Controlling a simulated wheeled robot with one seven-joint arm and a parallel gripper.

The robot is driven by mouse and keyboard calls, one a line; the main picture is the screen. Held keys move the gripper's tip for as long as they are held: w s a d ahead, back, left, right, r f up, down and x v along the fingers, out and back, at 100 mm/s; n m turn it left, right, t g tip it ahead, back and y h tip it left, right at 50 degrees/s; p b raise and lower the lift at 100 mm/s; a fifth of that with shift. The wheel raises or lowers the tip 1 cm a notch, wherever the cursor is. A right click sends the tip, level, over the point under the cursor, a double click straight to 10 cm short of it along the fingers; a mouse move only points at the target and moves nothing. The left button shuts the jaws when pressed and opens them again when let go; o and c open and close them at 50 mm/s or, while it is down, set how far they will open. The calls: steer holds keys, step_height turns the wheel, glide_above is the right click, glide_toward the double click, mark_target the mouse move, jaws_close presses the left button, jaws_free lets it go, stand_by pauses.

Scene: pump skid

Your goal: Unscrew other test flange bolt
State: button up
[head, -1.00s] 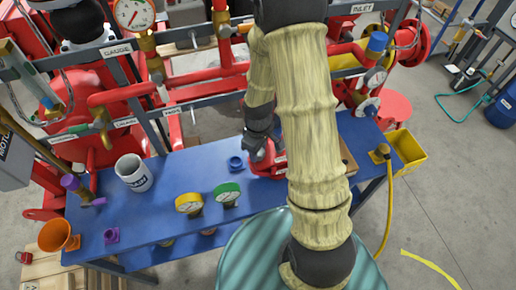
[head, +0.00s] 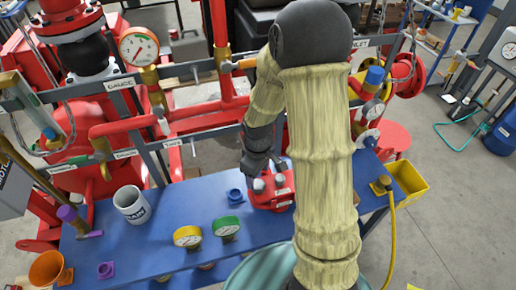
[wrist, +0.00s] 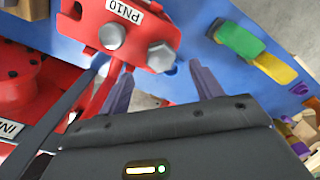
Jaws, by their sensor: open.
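The red test flange (head: 272,197) stands on the blue bench, with grey hex bolts on it. In the wrist view the flange (wrist: 82,32) carries a PN10 label and two grey hex bolt heads, one on the left (wrist: 112,37) and one on the right (wrist: 160,57). Both bolts sit in the flange. My gripper (wrist: 161,84) is open and empty, its two fingers apart just below the right bolt head in the picture and not around it. In the head view my gripper (head: 257,172) is at the flange, its fingertips hard to make out.
Red pipes and grey rails (head: 140,85) stand close behind. A yellow bin (head: 408,182) is at the right end.

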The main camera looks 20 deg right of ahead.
mark_target(258, 185)
step_height(258, 185, up, 12)
steer(key=shift+b, duration=0.35)
stand_by(0.5)
steer(key=m, duration=0.9)
steer(key=m+p, duration=0.1)
steer(key=m, duration=0.3)
steer(key=shift+a+f, duration=0.1)
steer(key=shift+f, duration=0.3)
step_height(258, 185, down, 17)
steer(key=shift+f+p, duration=0.2)
steer(key=shift+p, duration=0.8)
